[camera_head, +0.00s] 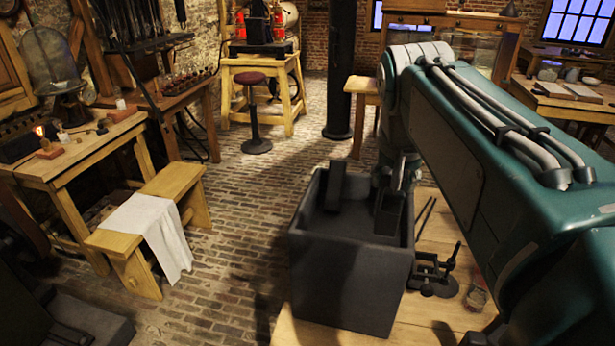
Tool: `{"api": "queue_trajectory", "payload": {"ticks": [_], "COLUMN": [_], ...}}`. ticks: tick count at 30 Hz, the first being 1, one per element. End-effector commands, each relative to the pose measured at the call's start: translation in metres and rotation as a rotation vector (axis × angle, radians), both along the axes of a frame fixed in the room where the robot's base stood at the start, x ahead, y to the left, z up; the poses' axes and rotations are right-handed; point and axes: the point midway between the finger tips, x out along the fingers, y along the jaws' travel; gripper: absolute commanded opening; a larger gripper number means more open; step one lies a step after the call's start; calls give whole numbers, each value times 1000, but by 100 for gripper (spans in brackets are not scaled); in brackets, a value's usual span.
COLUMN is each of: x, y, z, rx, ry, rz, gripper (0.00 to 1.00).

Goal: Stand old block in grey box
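The grey box (345,275) is an open, deep dark-grey bin at the near edge of a wooden bench. A dark block (334,186) stands roughly upright inside it at the back left, its top above the rim. My gripper (390,205) points down into the right side of the box, to the right of that block and apart from it. A dark slab-like shape shows at its end; I cannot tell whether this is a finger or a held block. The fingertips are hidden, and which block is the old one is not clear.
A dark metal clamp-like tool (434,272), thin rods (426,215) and a small glass jar (477,294) lie right of the box. My arm covers the right side. A bench with a white cloth (152,232) stands left across open brick floor (240,210).

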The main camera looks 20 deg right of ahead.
Motion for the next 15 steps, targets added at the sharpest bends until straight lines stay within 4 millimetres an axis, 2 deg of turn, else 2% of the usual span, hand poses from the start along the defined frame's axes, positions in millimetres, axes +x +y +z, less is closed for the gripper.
{"api": "queue_trajectory", "payload": {"ticks": [1,7,11,15], "x": [12,54,74,92], "y": [3,-1,-4,2], "z": [-5,-26,-47,-68], "rx": [-1,10,15,11], "ry": [2,3,4,3], "rz": [7,4,0,1], "gripper": [0,0,0,0]}}
